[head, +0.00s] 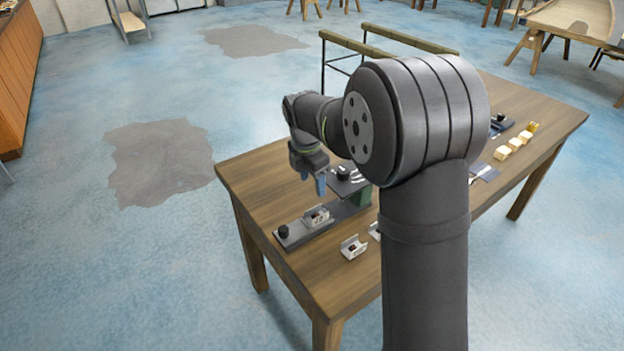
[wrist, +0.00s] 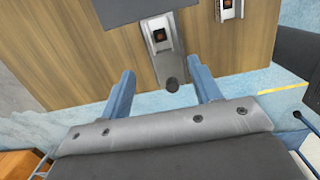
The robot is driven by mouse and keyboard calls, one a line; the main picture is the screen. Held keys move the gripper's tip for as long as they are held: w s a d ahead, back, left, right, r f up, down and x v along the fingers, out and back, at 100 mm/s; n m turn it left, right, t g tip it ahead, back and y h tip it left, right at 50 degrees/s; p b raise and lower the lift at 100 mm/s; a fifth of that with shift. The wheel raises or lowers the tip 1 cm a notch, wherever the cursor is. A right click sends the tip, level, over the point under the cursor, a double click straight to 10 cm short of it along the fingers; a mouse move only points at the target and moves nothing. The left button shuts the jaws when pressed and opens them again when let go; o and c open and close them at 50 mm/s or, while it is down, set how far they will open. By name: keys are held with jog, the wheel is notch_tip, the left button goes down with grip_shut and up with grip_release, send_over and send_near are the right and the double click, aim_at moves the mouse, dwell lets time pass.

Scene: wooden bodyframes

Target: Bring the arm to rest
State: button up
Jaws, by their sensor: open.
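My gripper (head: 312,177) hangs over the left part of the wooden table (head: 262,185), fingers pointing down. In the wrist view my gripper (wrist: 166,86) shows two blue fingers spread wide apart, with nothing held between them. Beyond the fingertips, a grey plate with a black knob (wrist: 172,86) and a small metal holder (wrist: 160,34) lies on the table. The same plate shows in the head view (head: 296,234), below the gripper and apart from it. My arm hides the middle of the table in the head view.
A second small holder (head: 353,247) sits near the table's front edge, with another partly hidden beside it. A dark raised platform (head: 345,184) stands close to the gripper. Several yellow blocks (head: 502,152) lie at the right. The table's left corner is bare.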

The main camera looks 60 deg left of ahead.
aim_at(317, 216)
jog(key=f, duration=0.4)
jog(key=w+f, duration=0.1)
jog(key=f, duration=0.7)
jog(key=shift+w+f, duration=0.15)
jog(key=shift+w, duration=0.05)
notch_tip(317, 216, up, 3)
jog(key=shift+f, duration=0.1)
jog(key=shift+r, duration=0.95)
